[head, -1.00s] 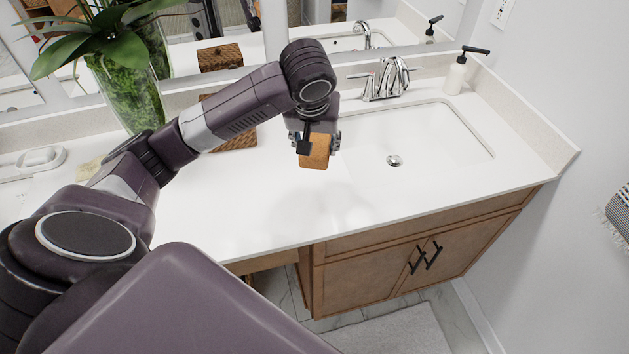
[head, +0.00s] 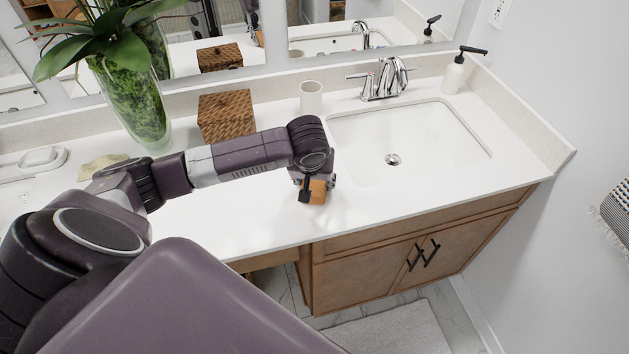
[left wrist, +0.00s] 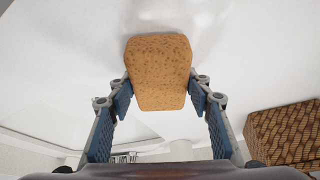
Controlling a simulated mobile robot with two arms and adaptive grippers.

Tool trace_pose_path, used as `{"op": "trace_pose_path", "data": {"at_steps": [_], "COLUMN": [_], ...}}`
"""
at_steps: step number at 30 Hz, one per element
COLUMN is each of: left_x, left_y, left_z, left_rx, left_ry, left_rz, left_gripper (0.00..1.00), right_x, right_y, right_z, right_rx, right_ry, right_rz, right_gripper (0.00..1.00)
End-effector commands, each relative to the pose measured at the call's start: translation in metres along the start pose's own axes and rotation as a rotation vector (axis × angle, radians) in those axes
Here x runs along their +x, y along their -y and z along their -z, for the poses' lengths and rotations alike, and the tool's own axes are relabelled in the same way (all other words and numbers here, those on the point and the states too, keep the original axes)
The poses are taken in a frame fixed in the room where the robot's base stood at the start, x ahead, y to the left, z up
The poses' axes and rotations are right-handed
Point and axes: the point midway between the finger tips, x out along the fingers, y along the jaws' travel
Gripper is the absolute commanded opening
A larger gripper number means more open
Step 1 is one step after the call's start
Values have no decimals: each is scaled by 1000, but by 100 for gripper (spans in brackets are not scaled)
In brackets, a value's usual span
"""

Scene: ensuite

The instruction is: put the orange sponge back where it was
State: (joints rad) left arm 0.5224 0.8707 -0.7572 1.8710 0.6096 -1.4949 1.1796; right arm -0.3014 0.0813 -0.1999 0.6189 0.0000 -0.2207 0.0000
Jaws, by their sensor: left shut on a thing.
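The orange sponge (head: 318,192) is in my left gripper (head: 316,184), low over the front part of the white counter, left of the sink. In the left wrist view the sponge (left wrist: 160,72) sits between the two blue-padded fingers of the left gripper (left wrist: 160,92), with its far part sticking out past the fingertips. The gripper is shut on it. I cannot tell whether the sponge touches the counter (head: 240,220). My right gripper is not in view.
The sink (head: 420,140) with its chrome faucet (head: 385,80) is to the right, with a soap dispenser (head: 455,73) behind. A white cup (head: 311,97), a woven box (head: 226,116) and a plant vase (head: 135,105) stand along the back. The counter front is clear.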

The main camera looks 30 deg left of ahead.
Motion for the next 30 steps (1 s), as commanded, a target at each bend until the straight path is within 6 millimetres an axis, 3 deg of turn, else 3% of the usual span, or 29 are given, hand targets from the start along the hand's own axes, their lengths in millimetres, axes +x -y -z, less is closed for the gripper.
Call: {"op": "trace_pose_path", "data": {"at_steps": [5,6,10,22,30], "left_x": [2,2,2,-7,-60], "left_y": [0,0,0,0,-1], "left_z": [-1,0,0,1,1], "left_rx": [0,0,0,1,1], "left_ry": [1,0,0,0,-4], "left_rz": [0,0,0,-1,-3], "left_gripper": [27,49,64,64,64], "right_x": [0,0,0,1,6], "right_y": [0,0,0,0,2], "right_z": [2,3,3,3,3], "right_rx": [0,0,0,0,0], "right_ry": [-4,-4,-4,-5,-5], "right_rz": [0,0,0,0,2], "right_gripper": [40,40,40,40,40]}}
